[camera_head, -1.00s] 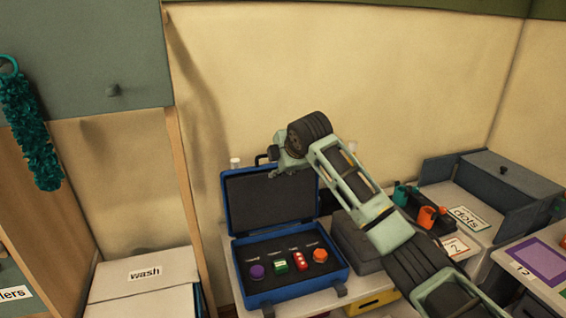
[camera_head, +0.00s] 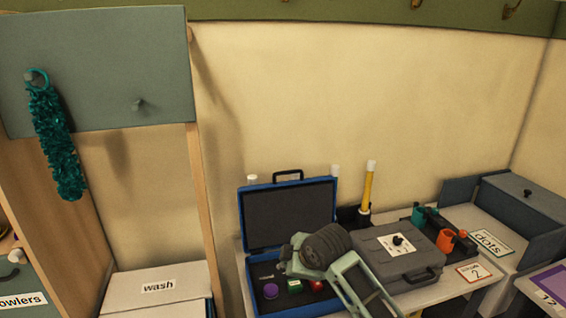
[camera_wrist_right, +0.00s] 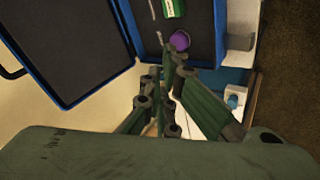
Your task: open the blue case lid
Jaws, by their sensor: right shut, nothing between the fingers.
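The blue case (camera_head: 250,290) stands on the table with its lid (camera_head: 288,216) raised about upright, showing a dark lining and a black handle on top. In the right wrist view the open lid (camera_wrist_right: 85,40) fills the upper left. My right gripper (camera_head: 284,264) is in front of the lid, over the case's base, and hides part of it. Its fingertips (camera_wrist_right: 178,44) look shut and empty in the wrist view, close to a purple piece (camera_wrist_right: 190,42); I cannot tell whether they touch it. My left gripper is not in view.
The case holds the purple piece, a green piece (camera_head: 294,286) and a red piece (camera_head: 316,284). A grey case (camera_head: 390,262) stands to the right, with a yellow tube (camera_head: 368,187) behind it. Orange and teal cups (camera_head: 445,240) stand farther right.

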